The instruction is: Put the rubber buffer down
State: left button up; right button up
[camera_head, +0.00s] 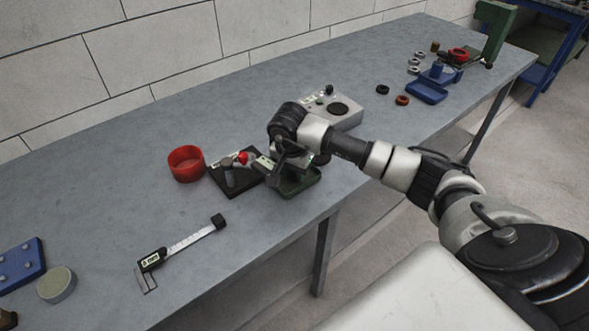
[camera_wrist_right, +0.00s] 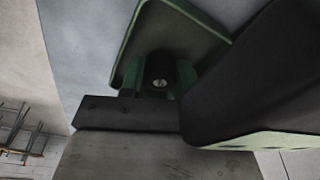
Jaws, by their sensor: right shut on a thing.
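My right gripper (camera_head: 283,165) reaches down over a dark green tray-like base (camera_head: 299,184) near the front edge of the bench. It is shut on the rubber buffer, which the gripper hides in the head view. In the right wrist view a small black round piece with a bright metal centre, seemingly the rubber buffer (camera_wrist_right: 159,70), sits between green blocks over the green base (camera_wrist_right: 150,28). I cannot tell whether it touches the base. My left gripper is not in view.
On the grey bench (camera_head: 110,215), a red cup (camera_head: 186,163) and a black plate with a red-knobbed device (camera_head: 232,172) stand left of the gripper. A grey box (camera_head: 335,112) stands behind it. A caliper (camera_head: 180,245) lies at front left, with clear bench around it.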

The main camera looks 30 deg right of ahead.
jog(key=shift+f, duration=0.3)
jog(key=o, duration=0.6)
jog(key=shift+r, duration=0.1)
jog(key=shift+r, duration=0.2)
jog(key=r, duration=0.4)
jog(key=a+r, duration=0.1)
jog(key=r, duration=0.2)
jog(key=r+b, duration=0.1)
jog(key=r, duration=0.3)
jog(key=shift+s+a+r, duration=0.25)
jog(key=shift+s+r, duration=0.05)
jog(key=shift+s, duration=0.1)
